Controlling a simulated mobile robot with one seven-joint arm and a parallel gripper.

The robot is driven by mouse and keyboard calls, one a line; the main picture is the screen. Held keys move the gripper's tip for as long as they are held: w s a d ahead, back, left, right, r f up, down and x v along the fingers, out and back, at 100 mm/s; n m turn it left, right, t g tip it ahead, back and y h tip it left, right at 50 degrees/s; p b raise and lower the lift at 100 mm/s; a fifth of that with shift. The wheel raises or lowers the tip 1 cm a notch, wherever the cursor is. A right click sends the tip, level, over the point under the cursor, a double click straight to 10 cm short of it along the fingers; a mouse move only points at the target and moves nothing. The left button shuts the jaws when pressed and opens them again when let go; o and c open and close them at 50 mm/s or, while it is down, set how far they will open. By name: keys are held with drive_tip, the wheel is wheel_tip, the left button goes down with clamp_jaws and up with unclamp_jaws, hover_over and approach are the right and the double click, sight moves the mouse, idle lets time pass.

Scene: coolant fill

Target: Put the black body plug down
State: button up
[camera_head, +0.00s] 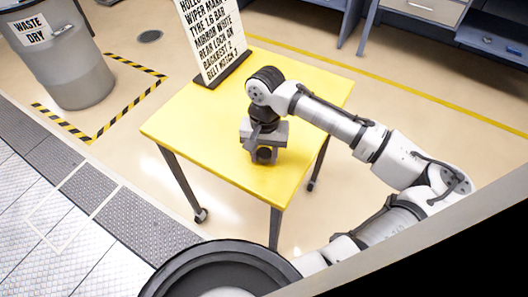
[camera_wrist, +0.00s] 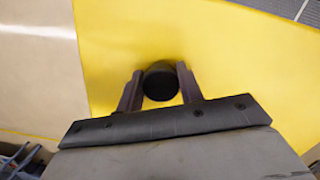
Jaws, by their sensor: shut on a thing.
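The black body plug (camera_wrist: 160,82) is a small dark round piece between the two fingers of my gripper (camera_wrist: 159,88) in the wrist view. My gripper is shut on it. In the head view my gripper (camera_head: 263,154) points down over the front part of the yellow table (camera_head: 190,130), with the dark plug (camera_head: 264,154) at its fingertips. The plug is close to the tabletop; I cannot tell whether it touches.
A sign board (camera_head: 212,40) with printed text stands at the table's back left. The tabletop is otherwise clear. A grey waste bin (camera_head: 70,70) stands on the floor at the left inside striped tape. Blue cabinets (camera_head: 420,25) are at the back right.

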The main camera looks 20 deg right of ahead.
drive_tip(key=o, duration=0.8)
